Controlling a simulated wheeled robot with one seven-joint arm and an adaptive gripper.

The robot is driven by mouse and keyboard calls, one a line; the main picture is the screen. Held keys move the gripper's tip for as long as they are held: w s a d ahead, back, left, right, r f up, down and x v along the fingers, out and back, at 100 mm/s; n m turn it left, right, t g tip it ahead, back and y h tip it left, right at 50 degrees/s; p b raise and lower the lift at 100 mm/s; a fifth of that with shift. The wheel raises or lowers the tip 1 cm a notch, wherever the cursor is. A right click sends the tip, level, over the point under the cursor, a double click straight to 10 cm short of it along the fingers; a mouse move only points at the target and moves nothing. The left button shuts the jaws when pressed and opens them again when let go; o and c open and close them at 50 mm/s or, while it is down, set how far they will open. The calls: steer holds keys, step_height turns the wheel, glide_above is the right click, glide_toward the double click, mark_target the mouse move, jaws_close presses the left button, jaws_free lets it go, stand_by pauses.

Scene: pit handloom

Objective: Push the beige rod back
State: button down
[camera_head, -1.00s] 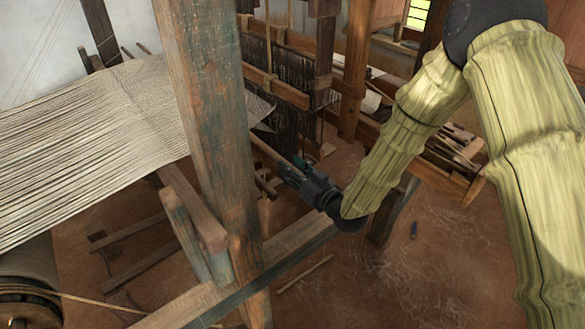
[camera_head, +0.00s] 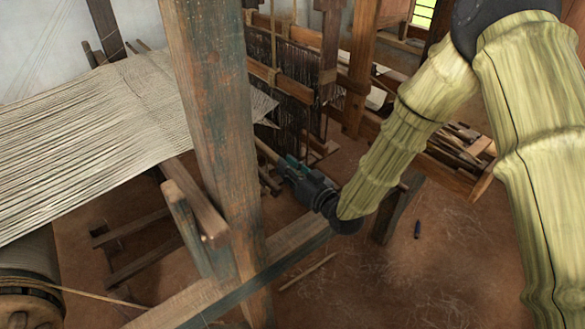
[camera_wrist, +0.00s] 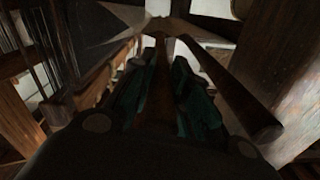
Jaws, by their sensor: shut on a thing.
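The beige rod (camera_head: 267,152) shows in the head view as a short slanting length just right of the large upright post, running up and left from my gripper. My gripper (camera_head: 286,163) is beside the hanging heddles, with its fingers shut on the rod's near end. In the wrist view, the rod (camera_wrist: 164,62) runs away from me between the two dark green fingers (camera_wrist: 163,90). It looks dark brown there, in shadow. The rod's far end is hidden in the head view by the post and cloth.
The thick upright post (camera_head: 213,150) stands close left of my gripper. Pale warp cloth (camera_head: 90,130) stretches left. Dark heddles (camera_head: 290,85) hang behind. A low wooden beam (camera_head: 295,240) passes below. Open floor (camera_head: 430,270) lies at lower right.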

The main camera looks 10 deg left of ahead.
steer(key=c, duration=1.3)
jaws_free()
steer(key=shift+w+r, duration=0.1)
steer(key=shift+d, duration=0.1)
steer(key=v, duration=1.2)
